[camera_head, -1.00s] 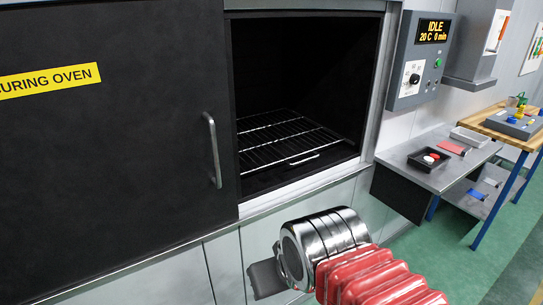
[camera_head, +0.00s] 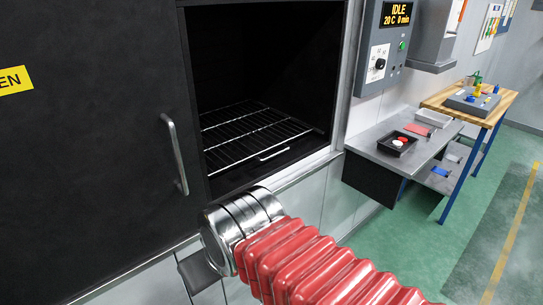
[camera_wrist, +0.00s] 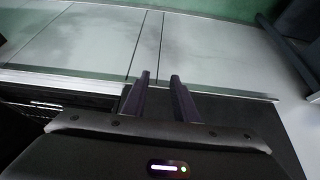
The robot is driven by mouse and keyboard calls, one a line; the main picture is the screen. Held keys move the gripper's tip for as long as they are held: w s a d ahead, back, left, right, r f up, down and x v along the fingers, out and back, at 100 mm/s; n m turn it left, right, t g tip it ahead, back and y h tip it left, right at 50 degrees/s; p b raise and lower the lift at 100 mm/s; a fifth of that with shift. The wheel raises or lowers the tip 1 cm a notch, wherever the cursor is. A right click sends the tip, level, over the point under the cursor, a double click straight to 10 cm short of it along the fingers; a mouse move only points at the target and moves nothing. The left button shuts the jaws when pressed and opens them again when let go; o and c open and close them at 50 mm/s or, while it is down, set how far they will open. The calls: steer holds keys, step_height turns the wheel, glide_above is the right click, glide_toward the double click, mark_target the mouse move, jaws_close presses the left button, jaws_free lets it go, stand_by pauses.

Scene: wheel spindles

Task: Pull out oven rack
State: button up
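The oven rack (camera_head: 250,135) is a wire grid lying flat inside the dark oven, with a light bar handle (camera_head: 274,152) at its front edge. The oven opening is uncovered, and the black sliding door (camera_head: 90,110) stands to its left. My gripper's dark body (camera_head: 198,272) shows below the opening's sill, left of my arm's metal wrist; its fingers are hidden in the head view. In the wrist view my gripper (camera_wrist: 160,78) has two dark fingers apart with nothing between them. It is apart from the rack. Thin pale lines, possibly rack wires, show at the wrist view's left edge.
The door has a vertical handle (camera_head: 175,155). A control box (camera_head: 385,45) reading IDLE hangs right of the opening. A grey bench (camera_head: 375,145) with a black tray (camera_head: 397,144) and a wooden table (camera_head: 450,103) stand right. Green floor (camera_head: 430,235) is clear at lower right.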

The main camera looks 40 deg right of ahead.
steer(key=shift+w, duration=0.1)
steer(key=w+d+f+m+t+y, duration=0.1)
steer(key=w+d+m+y, duration=0.25)
steer(key=w+d, duration=0.4)
steer(key=w+d+f+m+t+y, duration=0.1)
steer(key=w+d+m+t+y, duration=0.25)
steer(key=w, duration=0.75)
steer(key=d+f+m+t+h, duration=0.1)
steer(key=d+m+h, duration=0.1)
steer(key=d, duration=0.8)
steer(key=w+d+f+m+t+h, duration=0.1)
steer(key=d+m, duration=0.4)
steer(key=d, duration=0.6)
steer(key=w+d+f+m+t+h, duration=0.1)
steer(key=d+f+m+t+h, duration=0.1)
steer(key=d, duration=0.9)
steer(key=shift+w+f+m+t+h, duration=0.3)
steer(key=shift+m+t+h, duration=0.45)
steer(key=shift+m+h, duration=0.15)
steer(key=x, duration=1.3)
steer(key=shift+w, duration=0.4)
